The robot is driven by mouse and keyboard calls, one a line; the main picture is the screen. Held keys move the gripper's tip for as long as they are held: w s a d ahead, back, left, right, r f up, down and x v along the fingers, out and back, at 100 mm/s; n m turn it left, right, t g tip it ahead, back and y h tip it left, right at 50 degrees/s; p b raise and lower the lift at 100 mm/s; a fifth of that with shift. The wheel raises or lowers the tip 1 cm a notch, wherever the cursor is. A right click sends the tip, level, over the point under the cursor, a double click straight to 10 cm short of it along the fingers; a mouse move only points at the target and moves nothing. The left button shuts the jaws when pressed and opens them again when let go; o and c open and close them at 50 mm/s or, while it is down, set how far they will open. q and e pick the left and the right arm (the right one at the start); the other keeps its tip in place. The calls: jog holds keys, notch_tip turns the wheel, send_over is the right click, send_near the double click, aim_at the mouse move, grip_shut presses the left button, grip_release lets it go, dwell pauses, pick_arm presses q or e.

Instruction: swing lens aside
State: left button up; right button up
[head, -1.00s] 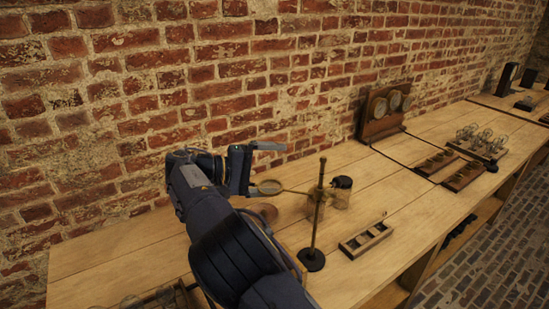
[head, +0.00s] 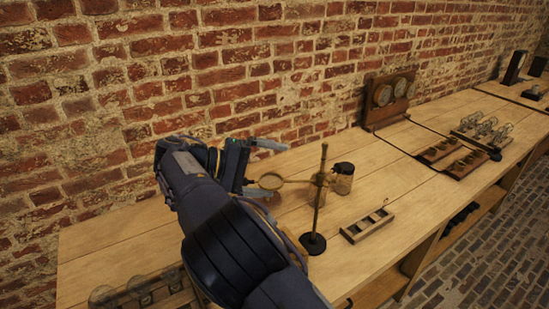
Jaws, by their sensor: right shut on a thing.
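A round lens (head: 270,181) in a brass-coloured rim sits at the end of a thin horizontal arm. The arm joins a brass upright post (head: 320,190) on a round black base (head: 313,244), which stands on the wooden bench (head: 120,245). The lens is to the left of the post. My right gripper (head: 262,168) is at the lens, with its jaws shut on the lens rim; the exact contact is small and partly hidden. My right arm covers the bench below. My left gripper is not in view.
A glass jar with a black top (head: 343,178) stands just behind the post. A small wooden rack (head: 368,224) lies right of the base. A gauge panel (head: 388,100) leans near the brick wall. Glass jars in a tray (head: 140,290) sit at the lower left.

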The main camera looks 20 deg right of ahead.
jog(key=shift+p+v, duration=0.6)
jog(key=shift+v, duration=0.75)
jog(key=c, duration=0.4)
jog(key=shift+s+a+r, duration=0.1)
jog(key=shift+s+a, duration=0.15)
jog(key=shift+a, duration=0.05)
jog(key=c, duration=0.5)
jog(key=a+p, duration=0.1)
jog(key=a, duration=0.1)
jog(key=a+f+p, duration=0.1)
jog(key=a, duration=0.1)
jog(key=shift+s+p, duration=0.3)
jog(key=shift+p, duration=0.05)
